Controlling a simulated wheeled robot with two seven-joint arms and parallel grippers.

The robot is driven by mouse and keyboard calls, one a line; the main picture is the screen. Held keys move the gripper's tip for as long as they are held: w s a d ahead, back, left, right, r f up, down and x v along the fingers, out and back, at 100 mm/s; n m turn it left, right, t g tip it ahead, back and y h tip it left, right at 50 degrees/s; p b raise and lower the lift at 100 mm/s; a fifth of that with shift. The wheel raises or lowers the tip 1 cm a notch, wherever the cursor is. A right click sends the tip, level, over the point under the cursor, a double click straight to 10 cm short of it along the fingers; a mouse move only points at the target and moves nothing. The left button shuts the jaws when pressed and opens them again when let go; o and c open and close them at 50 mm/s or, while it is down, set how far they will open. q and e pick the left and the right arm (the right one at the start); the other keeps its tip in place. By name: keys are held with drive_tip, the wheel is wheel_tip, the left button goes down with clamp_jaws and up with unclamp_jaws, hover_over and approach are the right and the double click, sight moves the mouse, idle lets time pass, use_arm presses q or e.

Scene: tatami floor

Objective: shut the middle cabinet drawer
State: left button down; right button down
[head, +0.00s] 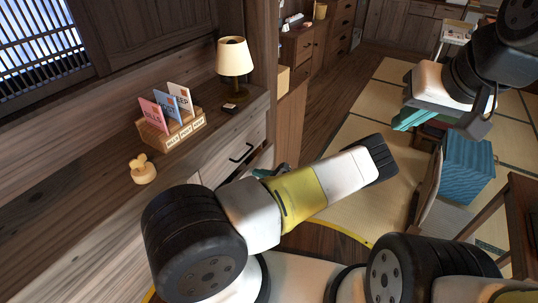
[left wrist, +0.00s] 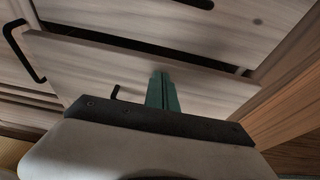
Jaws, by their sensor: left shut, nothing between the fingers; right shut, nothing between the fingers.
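The cabinet (head: 228,162) has pale wooden drawer fronts with black bar handles, below the counter at the left. In the left wrist view a pale drawer front (left wrist: 95,68) stands out, with a dark gap along its edge, so that drawer is partly open. My left gripper (head: 268,172) is at the cabinet front, mostly hidden behind my arm in the head view. Its teal fingers (left wrist: 162,90) are shut and empty, in front of the drawer front; whether they touch it I cannot tell. My right gripper (head: 412,116) is shut and empty, away over the tatami.
On the counter are a lamp (head: 234,58), a letter holder (head: 172,128), a small wooden figure (head: 142,169) and a dark small item (head: 230,107). A blue box (head: 466,168) stands on the floor at the right, near a dark wooden table (head: 522,205).

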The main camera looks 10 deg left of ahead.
sight(251, 169)
use_arm(q)
drive_tip(key=shift+w+a, duration=0.1)
drive_tip(key=shift+a, duration=0.25)
drive_tip(key=a, duration=0.2)
drive_tip(key=w+a, duration=0.1)
drive_tip(key=a, duration=0.1)
drive_tip(key=shift+w, duration=0.2)
drive_tip(key=shift+w+a+r, duration=0.1)
drive_tip(key=shift+w+a, duration=0.05)
drive_tip(key=shift+a, duration=0.2)
